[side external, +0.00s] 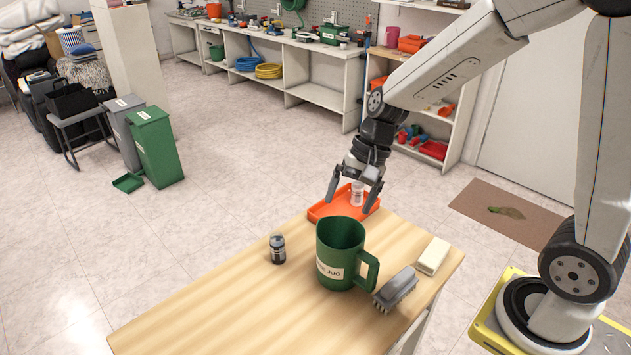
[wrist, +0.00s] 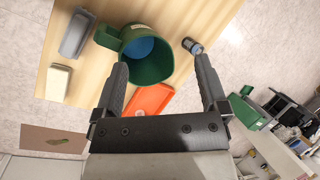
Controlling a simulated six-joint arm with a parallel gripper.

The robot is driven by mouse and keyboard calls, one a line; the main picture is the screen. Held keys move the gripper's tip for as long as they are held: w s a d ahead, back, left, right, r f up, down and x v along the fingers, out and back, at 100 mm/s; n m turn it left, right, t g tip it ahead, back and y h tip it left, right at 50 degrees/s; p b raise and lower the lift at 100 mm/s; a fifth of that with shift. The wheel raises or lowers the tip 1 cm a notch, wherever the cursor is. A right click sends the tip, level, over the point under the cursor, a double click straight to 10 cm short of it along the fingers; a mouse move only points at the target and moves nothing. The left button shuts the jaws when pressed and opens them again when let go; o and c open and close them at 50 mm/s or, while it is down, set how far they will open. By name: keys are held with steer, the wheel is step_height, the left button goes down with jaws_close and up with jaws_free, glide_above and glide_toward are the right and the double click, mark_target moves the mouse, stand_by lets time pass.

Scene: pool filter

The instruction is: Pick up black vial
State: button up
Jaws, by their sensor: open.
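The black vial (side external: 277,249) stands upright on the wooden table, left of the green jug in the side view. In the wrist view the vial (wrist: 192,46) shows at the upper right, just beyond the tip of the right-hand finger. My gripper (side external: 352,202) is open, fingers pointing down, over the orange tray at the table's far edge. It is apart from the black vial, with the jug to the near side of it. In the wrist view my gripper (wrist: 162,67) shows nothing held between its fingers.
The green jug (side external: 330,264) stands mid-table. A grey brush (side external: 397,288) and a cream block (side external: 433,256) are at right. The table's left front is clear.

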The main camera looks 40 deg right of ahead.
steer(key=w+a+m+t+y, duration=0.1)
steer(key=w+m+y, duration=0.3)
steer(key=w+m, duration=0.35)
steer(key=m+t+y, duration=0.4)
steer(key=m, duration=0.2)
glide_above(278, 248)
steer(key=d, duration=0.5)
step_height(278, 248, down, 17)
steer(key=shift+s+f, duration=0.1)
steer(key=shift+f, duration=0.25)
steer(key=shift+f+g, duration=0.1)
steer(key=shift+g, duration=0.2)
steer(key=shift+f, duration=1.65)
